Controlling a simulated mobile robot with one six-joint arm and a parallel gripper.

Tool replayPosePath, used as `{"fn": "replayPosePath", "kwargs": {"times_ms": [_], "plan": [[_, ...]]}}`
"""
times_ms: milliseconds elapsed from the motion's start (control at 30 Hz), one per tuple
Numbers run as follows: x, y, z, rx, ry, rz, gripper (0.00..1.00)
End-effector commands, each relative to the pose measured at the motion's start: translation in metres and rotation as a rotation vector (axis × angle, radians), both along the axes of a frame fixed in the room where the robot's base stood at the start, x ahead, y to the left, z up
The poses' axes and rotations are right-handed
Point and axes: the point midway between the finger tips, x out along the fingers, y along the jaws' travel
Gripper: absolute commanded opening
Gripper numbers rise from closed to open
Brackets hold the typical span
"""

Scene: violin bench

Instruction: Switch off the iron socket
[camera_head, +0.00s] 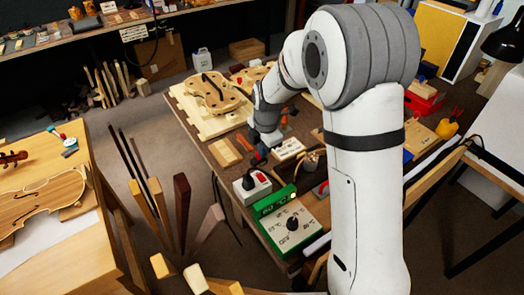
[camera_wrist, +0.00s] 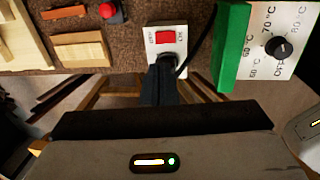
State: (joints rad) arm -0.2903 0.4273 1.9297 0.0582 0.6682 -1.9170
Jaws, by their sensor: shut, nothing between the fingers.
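The iron socket is a white box (camera_head: 255,193) near the bench's front edge, with a red switch (camera_head: 261,177) and a black plug (camera_head: 248,183). In the wrist view the socket (camera_wrist: 180,50) is at the top centre. Its red switch (camera_wrist: 165,37) sits between printed OFF and ON marks; which side is pressed I cannot tell. My gripper (camera_wrist: 164,72) is shut and empty, its dark fingers pointing at the socket and overlapping its plug end in the picture. Contact cannot be told.
A green and white temperature controller (camera_head: 290,226) with a black knob stands right beside the socket. A black cable (camera_wrist: 200,45) runs from the plug. Wood blocks (camera_head: 225,152) and a violin body (camera_head: 214,92) lie farther back on the bench.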

Motion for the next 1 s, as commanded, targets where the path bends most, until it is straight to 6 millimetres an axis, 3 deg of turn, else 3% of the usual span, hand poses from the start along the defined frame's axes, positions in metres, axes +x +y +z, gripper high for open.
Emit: {"fn": "replayPosePath", "kwargs": {"times_ms": [300,500,700,1000], "plan": [[0.006,0.005,-0.069,-0.002,0.006,0.0,0.0],[0.009,0.007,-0.097,-0.001,0.003,0.0,0.0],[0.011,0.008,-0.11,-0.001,0.001,0.0,0.0],[0.011,0.009,-0.112,0.0,0.0,0.001,0.0]]}}
